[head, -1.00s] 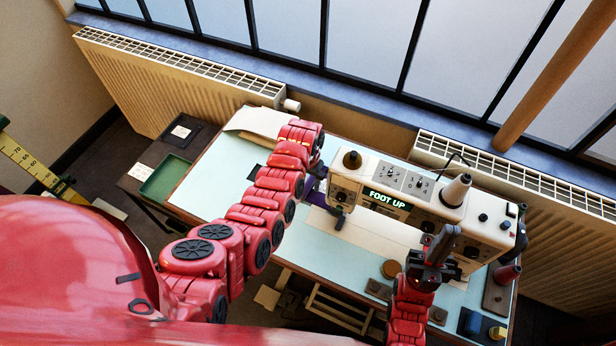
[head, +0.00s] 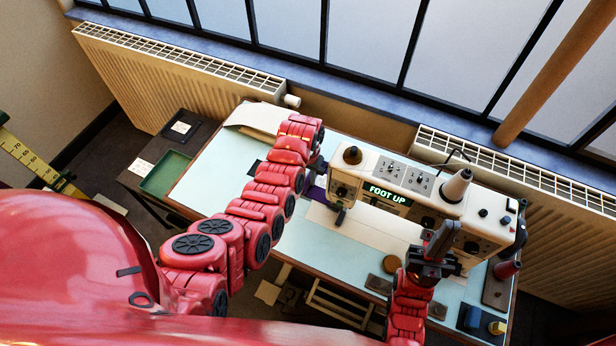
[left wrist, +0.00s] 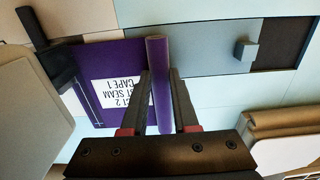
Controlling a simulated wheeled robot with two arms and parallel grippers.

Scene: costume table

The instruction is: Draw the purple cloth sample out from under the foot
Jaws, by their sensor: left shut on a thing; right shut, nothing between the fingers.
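The purple cloth sample (left wrist: 125,60) lies flat in the left wrist view, with a white printed label (left wrist: 118,92) on it and a raised, rolled edge. My left gripper (left wrist: 160,76) is shut on that edge. A dark metal part (left wrist: 48,62), seemingly the presser foot, stands at the cloth's far left edge; whether it touches the cloth I cannot tell. In the head view a little purple cloth (head: 314,191) shows beside the sewing machine (head: 412,192), whose display reads "FOOT UP". My right gripper (head: 432,268) is shut and empty in front of the machine.
The pale blue table (head: 225,165) is mostly clear to the left. A brown round thing (head: 391,264) and a dark blue pad (head: 474,320) lie near the front. A green tray (head: 166,175) sits off to the left.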

